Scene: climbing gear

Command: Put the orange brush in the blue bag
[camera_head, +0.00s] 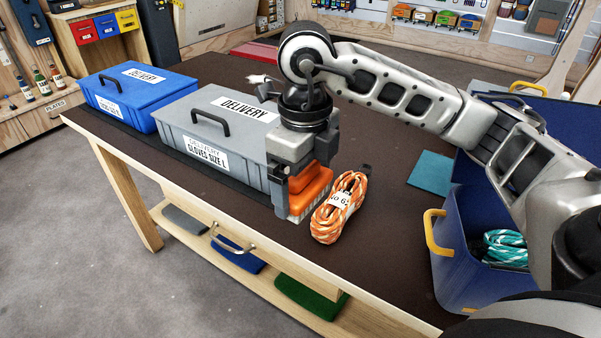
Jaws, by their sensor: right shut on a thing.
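The orange brush (312,186) with pale bristles is between the fingers of my right gripper (300,190). My right gripper is shut on it, at the table's near edge beside the grey case. Whether the bristles touch the table is hard to tell. The blue bag (452,255) with yellow handles stands open at the right of the table. A teal rope (504,246) lies in it. My right arm partly covers the bag. My left gripper is not in view.
An orange and white rope coil (340,208) lies just right of the brush. A grey case (188,122) and a blue case (122,92) stand to the left. A teal cloth (431,172) lies beside the bag. The dark table (385,265) is clear between rope and bag.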

